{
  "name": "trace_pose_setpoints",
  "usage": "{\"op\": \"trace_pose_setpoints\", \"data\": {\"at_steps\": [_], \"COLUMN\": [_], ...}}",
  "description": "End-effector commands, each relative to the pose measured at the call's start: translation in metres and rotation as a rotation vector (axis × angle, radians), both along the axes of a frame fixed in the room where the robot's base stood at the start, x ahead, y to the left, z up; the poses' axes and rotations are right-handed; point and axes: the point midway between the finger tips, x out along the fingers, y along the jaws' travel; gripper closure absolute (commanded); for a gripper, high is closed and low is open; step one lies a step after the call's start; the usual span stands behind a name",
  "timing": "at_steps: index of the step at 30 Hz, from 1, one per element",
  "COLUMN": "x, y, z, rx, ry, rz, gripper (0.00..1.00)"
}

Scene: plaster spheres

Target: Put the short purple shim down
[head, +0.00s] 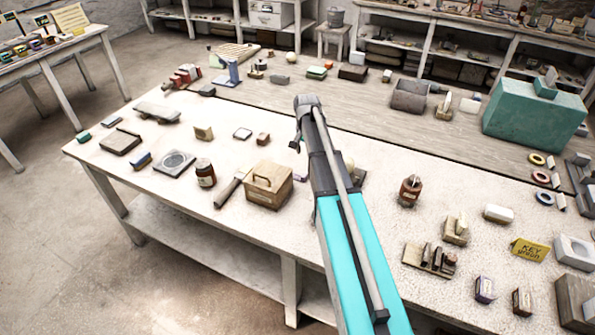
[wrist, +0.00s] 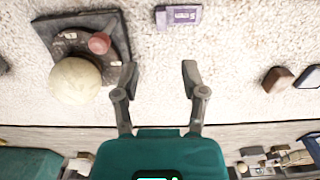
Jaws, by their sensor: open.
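The short purple shim (wrist: 178,16) lies on the pale speckled tabletop near the top edge of the wrist view. It is a small purple block with a lighter face. My gripper (wrist: 160,76) is open, with nothing between its fingers. The shim is beyond the fingertips and apart from them in the picture. In the head view my gripper (head: 297,144) is over the bench, and a small purplish piece (head: 301,177), probably the shim, shows just left of my arm.
A plaster sphere (wrist: 75,81) sits by a dark square plate (wrist: 52,30) with a red knob, left of my fingers. A brown block (wrist: 278,79) is to the right. A wooden box (head: 268,188) and a brown jar (head: 205,173) stand near the front edge.

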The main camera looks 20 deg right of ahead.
Motion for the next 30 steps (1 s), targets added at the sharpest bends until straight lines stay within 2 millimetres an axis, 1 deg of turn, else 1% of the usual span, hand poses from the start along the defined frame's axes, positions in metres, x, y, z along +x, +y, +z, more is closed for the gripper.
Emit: {"op": "trace_pose_setpoints", "data": {"at_steps": [5, 8, 11, 12, 17, 18, 21, 24, 27, 30], "x": [-0.023, -0.045, -0.072, -0.083, -0.132, -0.144, -0.174, -0.200, -0.219, -0.231], "y": [0.019, 0.037, 0.058, 0.067, 0.100, 0.108, 0.125, 0.139, 0.149, 0.155], "z": [0.000, 0.000, 0.000, 0.000, 0.000, 0.000, 0.000, 0.000, 0.000, 0.000], "rx": [0.000, 0.000, 0.000, 0.000, -0.001, -0.001, -0.001, -0.001, -0.002, -0.002], "ry": [0.000, 0.000, 0.001, 0.001, 0.002, 0.002, 0.002, 0.002, 0.002, 0.002], "rz": [0.065, 0.132, 0.219, 0.258, 0.419, 0.458, 0.556, 0.643, 0.710, 0.754], "gripper": [0.44, 0.44, 0.44, 0.44, 0.44, 0.44, 0.44, 0.44, 0.44, 0.44]}}
